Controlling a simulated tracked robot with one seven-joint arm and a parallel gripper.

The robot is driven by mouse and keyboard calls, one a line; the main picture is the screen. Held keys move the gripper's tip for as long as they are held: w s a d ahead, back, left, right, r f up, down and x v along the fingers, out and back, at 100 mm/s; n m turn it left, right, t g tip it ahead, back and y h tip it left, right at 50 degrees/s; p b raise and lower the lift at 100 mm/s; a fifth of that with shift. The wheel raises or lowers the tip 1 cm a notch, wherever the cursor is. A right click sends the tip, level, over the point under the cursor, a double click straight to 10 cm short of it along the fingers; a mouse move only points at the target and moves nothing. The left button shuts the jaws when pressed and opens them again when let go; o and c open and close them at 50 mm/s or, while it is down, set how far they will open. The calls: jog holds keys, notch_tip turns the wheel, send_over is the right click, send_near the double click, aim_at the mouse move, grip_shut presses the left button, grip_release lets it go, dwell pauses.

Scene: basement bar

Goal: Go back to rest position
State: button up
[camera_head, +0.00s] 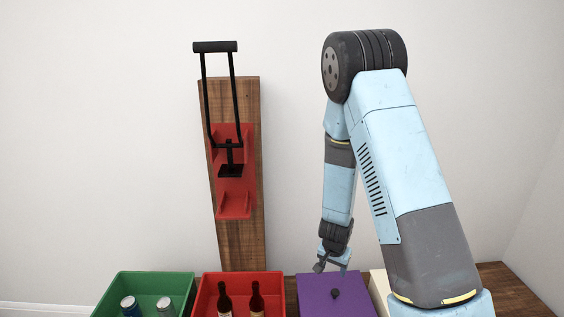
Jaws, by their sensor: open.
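My gripper (331,267) hangs at the end of my light blue and grey arm, pointing down, right of the picture's middle. It is open and appears empty.
A red can crusher (233,200) with a raised black handle (215,47) is mounted on a wooden board (241,248). A green bin (180,283) holds two cans, and a red bin (210,282) holds two dark bottles. Bare wooden tabletop (505,290) shows at right.

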jog(key=s+a+r+n+t+y, duration=0.1)
jog(key=s+r+n+y, duration=0.15)
jog(key=r, duration=1.05)
jog(key=s+r+n+y, duration=0.1)
jog(key=s+r, duration=0.2)
jog(key=r, duration=1.1)
jog(key=s+d+r+n+t+h, duration=0.1)
jog(key=s+d+r, duration=0.1)
jog(key=s+r, duration=0.5)
jog(key=s+d+r+n+h, duration=0.1)
jog(key=s+d+r+n, duration=0.1)
jog(key=s+r, duration=0.6)
jog(key=s+d, duration=0.1)
jog(key=s, duration=0.3)
jog(key=shift+s+t, duration=0.4)
jog(key=shift+c, duration=0.3)
